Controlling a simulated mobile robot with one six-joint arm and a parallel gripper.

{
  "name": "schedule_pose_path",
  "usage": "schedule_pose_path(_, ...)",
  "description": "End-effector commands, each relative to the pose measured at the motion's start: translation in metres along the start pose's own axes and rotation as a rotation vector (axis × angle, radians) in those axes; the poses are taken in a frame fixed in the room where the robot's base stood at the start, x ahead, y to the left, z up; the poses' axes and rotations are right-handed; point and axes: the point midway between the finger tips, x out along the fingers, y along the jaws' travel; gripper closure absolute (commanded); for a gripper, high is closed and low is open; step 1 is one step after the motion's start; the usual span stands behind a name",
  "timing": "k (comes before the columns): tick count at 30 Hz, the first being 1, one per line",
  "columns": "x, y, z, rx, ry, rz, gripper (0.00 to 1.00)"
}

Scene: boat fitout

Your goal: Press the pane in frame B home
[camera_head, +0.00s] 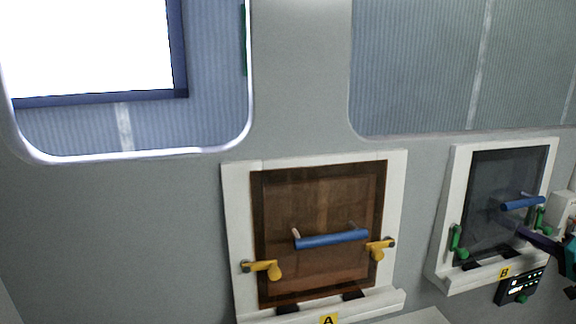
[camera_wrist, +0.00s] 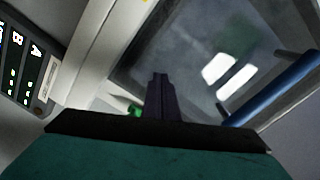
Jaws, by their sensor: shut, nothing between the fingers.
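Frame B (camera_head: 452,215) is a white frame on the wall at the right of the head view, with a yellow B label (camera_head: 504,272) on its lower ledge. Its dark grey, see-through pane (camera_head: 490,185) stands in the opening and carries a blue bar handle (camera_head: 522,202). Green turn latches sit at the lower left (camera_head: 456,240) and lower right (camera_head: 541,218) of the frame. My gripper (camera_head: 518,230) is shut and empty, in front of the pane's lower right part. In the wrist view its fingertips (camera_wrist: 160,76) point at the pane (camera_wrist: 190,45), the handle (camera_wrist: 275,95) to their right. I cannot tell whether they touch the glass.
Frame A (camera_head: 235,230), left of B, holds a brown pane (camera_head: 320,200) with a blue handle and yellow latches. A dark panel with lit indicators (camera_head: 518,287) hangs below frame B; it also shows in the wrist view (camera_wrist: 22,60). Large windows are above.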

Motion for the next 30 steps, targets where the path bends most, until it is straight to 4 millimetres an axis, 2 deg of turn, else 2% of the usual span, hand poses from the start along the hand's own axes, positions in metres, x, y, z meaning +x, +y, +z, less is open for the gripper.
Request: schedule_pose_path(30,0.0058,-0.0001,0.0001,0.0,0.0,0.0,1.0)
